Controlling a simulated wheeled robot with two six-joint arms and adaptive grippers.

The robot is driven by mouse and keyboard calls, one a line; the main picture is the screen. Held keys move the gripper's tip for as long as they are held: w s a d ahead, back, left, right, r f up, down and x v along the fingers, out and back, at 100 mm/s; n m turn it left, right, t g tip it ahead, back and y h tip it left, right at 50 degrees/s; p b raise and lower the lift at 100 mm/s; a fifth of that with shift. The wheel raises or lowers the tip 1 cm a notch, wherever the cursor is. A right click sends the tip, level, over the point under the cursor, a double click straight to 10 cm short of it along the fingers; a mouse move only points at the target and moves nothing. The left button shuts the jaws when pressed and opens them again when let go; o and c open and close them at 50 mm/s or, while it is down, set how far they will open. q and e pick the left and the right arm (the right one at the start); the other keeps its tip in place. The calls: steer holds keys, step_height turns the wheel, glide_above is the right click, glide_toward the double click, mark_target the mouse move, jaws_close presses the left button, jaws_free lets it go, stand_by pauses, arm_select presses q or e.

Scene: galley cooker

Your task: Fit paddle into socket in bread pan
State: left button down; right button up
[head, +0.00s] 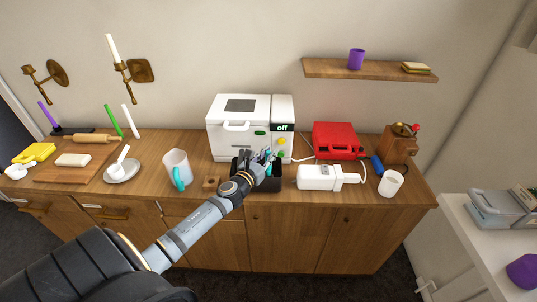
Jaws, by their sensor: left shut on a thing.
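The bread pan (270,187) is a dark, open box on the wooden counter, in front of the white bread machine (225,140). My left gripper (268,166) reaches in from the left and is over the pan, with its fingers pointing away from me. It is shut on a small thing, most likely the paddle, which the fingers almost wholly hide. The socket inside the pan is hidden by the gripper. I cannot tell whether the paddle touches the socket. My right gripper is not in view.
A small wooden block (210,184) and a pitcher with a teal handle (177,169) stand left of the pan. A white hand mixer (318,178) lies close on its right. A red case (337,141), a grinder (398,146) and a white cup (390,184) are farther right.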

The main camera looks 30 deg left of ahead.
arm_select(q)
steer(key=shift+f+b, duration=1.85)
steer(key=shift+f, duration=0.3)
steer(key=shift+r+p, duration=1.45)
steer(key=shift+p, duration=0.05)
step_height(320, 180, up, 6)
steer(key=p, duration=0.5)
steer(key=shift+f+p, duration=0.25)
steer(key=shift+p, duration=0.05)
steer(key=shift+f, duration=0.2)
step_height(320, 180, down, 5)
steer(key=b, duration=0.4)
steer(key=shift+r+b, duration=0.15)
steer(key=shift+b, duration=0.25)
